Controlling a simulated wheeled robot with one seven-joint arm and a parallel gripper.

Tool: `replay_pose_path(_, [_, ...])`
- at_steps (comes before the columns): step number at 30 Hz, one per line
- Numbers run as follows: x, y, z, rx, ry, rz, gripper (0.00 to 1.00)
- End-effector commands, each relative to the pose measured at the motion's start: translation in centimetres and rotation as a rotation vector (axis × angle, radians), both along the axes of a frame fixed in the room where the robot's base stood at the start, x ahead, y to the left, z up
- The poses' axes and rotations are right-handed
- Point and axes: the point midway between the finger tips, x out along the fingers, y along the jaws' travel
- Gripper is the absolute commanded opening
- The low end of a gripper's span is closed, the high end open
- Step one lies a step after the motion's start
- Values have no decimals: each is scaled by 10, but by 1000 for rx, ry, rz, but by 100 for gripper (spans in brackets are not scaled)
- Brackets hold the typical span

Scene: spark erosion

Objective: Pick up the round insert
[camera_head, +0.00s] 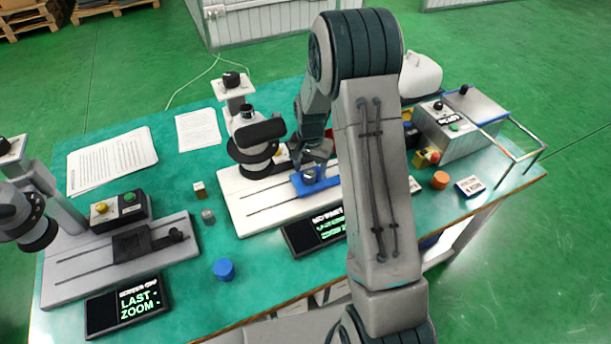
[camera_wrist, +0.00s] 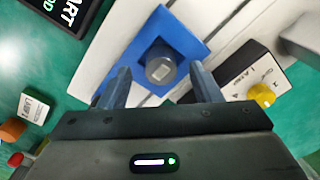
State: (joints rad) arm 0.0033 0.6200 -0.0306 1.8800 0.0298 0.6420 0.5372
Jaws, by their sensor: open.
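A round grey piece with a pale square on its top, which looks like the round insert (camera_wrist: 161,68), sits on a blue plate (camera_wrist: 190,36) on the white machine base. In the head view the round piece (camera_head: 310,176) is on the blue plate (camera_head: 328,180), just below my gripper (camera_head: 312,160). In the wrist view my gripper (camera_wrist: 159,75) is open, with one finger on each side of the piece and a gap on both sides. I cannot tell whether the fingertips are down level with it.
A microscope-like column (camera_head: 250,140) stands close left of my gripper. A control box with a yellow knob (camera_wrist: 262,95) is beside the blue plate. A black display (camera_head: 315,232) lies in front. A blue cylinder (camera_head: 224,269) and an orange cylinder (camera_head: 440,180) stand on the green table.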

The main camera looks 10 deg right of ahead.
Motion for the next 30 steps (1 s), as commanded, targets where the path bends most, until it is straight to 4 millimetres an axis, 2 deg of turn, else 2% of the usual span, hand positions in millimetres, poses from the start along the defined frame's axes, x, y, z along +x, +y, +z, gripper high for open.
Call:
replay_pose_path(5, [-1, 0, -17, 0, 2, -1, 58])
replay_pose_path(13, [0, -1, -19, 0, 0, -1, 58])
replay_pose_path(19, [0, -1, -19, 0, 0, -1, 2])
replay_pose_path(20, [0, -1, -19, 0, 0, -1, 0])
replay_pose_path(30, [0, 0, -16, 0, -1, 0, 0])
